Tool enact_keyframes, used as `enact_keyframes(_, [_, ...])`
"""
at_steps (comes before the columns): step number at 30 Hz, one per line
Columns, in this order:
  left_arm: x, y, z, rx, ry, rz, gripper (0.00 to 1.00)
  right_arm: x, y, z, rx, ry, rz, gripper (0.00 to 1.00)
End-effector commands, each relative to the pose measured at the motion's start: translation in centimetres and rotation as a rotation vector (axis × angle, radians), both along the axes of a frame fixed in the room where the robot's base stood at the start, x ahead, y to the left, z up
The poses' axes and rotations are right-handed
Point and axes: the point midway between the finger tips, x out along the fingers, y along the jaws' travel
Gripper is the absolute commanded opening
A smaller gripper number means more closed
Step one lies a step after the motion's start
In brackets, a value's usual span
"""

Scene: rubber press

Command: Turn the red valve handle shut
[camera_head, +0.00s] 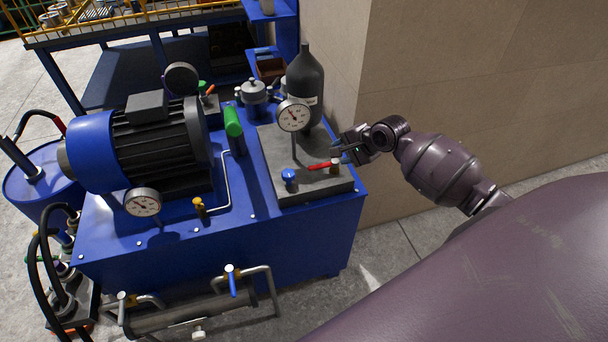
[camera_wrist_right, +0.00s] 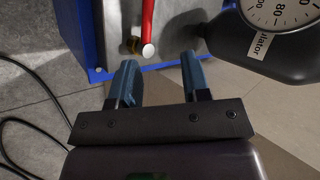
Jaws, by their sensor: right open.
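The red valve handle (camera_head: 320,166) is a short lever lying level on a brass valve, on the grey plate (camera_head: 290,195) of the blue press unit. In the right wrist view the red handle (camera_wrist_right: 148,20) ends in a pale round face, with the brass fitting (camera_wrist_right: 132,44) beside it. My right gripper (camera_head: 341,155) is close to the handle's right end in the head view. In the wrist view its two blue fingers (camera_wrist_right: 159,72) are apart and empty. The handle's end lies just beyond the fingertips, in line with the gap. My left gripper is not in view.
A dark bottle (camera_head: 305,80) and a pressure gauge (camera_head: 293,115) stand behind the handle. A blue knob (camera_head: 290,177) sits to its left. The motor (camera_head: 150,145) fills the unit's left side. A beige wall (camera_head: 450,90) stands behind my right arm.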

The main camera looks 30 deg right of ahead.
Motion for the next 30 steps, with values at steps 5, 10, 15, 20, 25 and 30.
enact_keyframes(5, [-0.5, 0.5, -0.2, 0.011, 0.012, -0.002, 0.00, -0.7, 0.4, -0.5, 0.163, 0.110, -0.154, 0.43])
enact_keyframes(10, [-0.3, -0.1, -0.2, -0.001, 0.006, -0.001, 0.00, -0.8, 0.4, -0.7, 0.211, 0.136, -0.216, 0.43])
enact_keyframes(15, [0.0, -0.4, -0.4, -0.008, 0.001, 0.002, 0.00, 0.0, 0.8, -1.8, 0.216, 0.137, -0.220, 0.43])
enact_keyframes(20, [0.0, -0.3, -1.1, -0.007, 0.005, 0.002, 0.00, 1.5, 1.4, -3.9, 0.215, 0.138, -0.219, 0.43])
enact_keyframes(25, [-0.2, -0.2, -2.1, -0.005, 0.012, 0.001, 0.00, 3.2, 2.2, -6.2, 0.214, 0.138, -0.219, 0.43])
enact_keyframes(30, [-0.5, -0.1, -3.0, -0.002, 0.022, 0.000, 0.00, 4.6, 2.7, -7.9, 0.213, 0.137, -0.219, 0.43])
